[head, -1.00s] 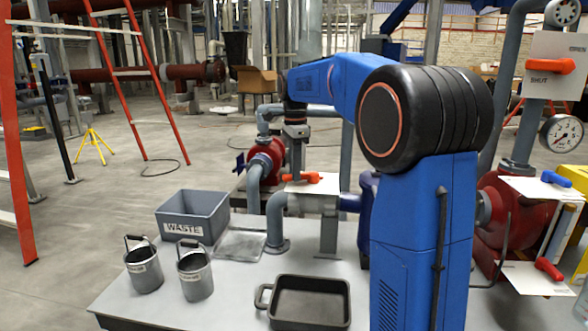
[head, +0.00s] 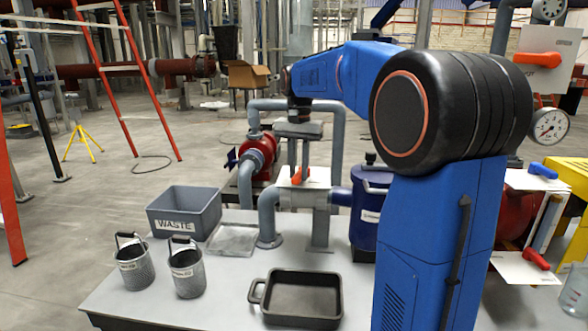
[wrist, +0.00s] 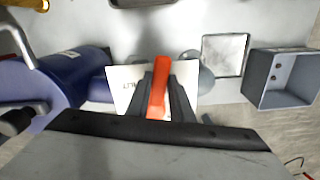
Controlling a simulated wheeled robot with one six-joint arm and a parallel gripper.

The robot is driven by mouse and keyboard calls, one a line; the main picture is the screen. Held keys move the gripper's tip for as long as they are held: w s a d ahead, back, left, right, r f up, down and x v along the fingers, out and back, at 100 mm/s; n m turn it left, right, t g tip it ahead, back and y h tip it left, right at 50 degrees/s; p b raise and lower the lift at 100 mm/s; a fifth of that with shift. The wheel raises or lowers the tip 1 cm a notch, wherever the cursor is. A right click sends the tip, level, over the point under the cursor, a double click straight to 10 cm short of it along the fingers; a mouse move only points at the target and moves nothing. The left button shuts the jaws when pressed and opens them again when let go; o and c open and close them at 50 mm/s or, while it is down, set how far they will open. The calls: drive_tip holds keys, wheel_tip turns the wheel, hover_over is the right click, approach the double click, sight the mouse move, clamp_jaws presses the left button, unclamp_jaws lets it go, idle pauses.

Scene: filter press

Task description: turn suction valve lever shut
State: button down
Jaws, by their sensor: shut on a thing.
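The orange suction valve lever (head: 300,176) sits on a white plate (head: 286,183) above the grey pipe, behind the black pan. In the wrist view the orange lever (wrist: 158,88) stands between the two dark fingers of my gripper (wrist: 160,96), which is shut on it. The white plate (wrist: 125,78) lies under it, with lettering partly hidden by a finger. In the head view my gripper (head: 298,160) comes down on the lever from above. The lever now shows short and nearly end-on in the head view.
A dark blue vessel (head: 365,215) stands just right of the valve. A grey WASTE bin (head: 184,213), a clear tray (head: 233,240), two mesh baskets (head: 134,268) and a black pan (head: 300,296) are on the table. Other orange and blue levers are at the right.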

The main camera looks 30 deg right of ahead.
drive_tip(key=shift+s+d+n, duration=0.25)
drive_tip(key=shift+d+n, duration=0.05)
drive_tip(key=shift+n, duration=0.35)
drive_tip(key=shift+s+d+n, duration=0.2)
drive_tip(key=shift+d+n, duration=0.05)
drive_tip(key=shift+n, duration=0.4)
drive_tip(key=c, duration=1.6)
unclamp_jaws()
drive_tip(key=shift+o, duration=0.2)
drive_tip(key=shift+r, duration=0.1)
wheel_tip(320, 180, up, 17)
drive_tip(key=shift+r, duration=0.15)
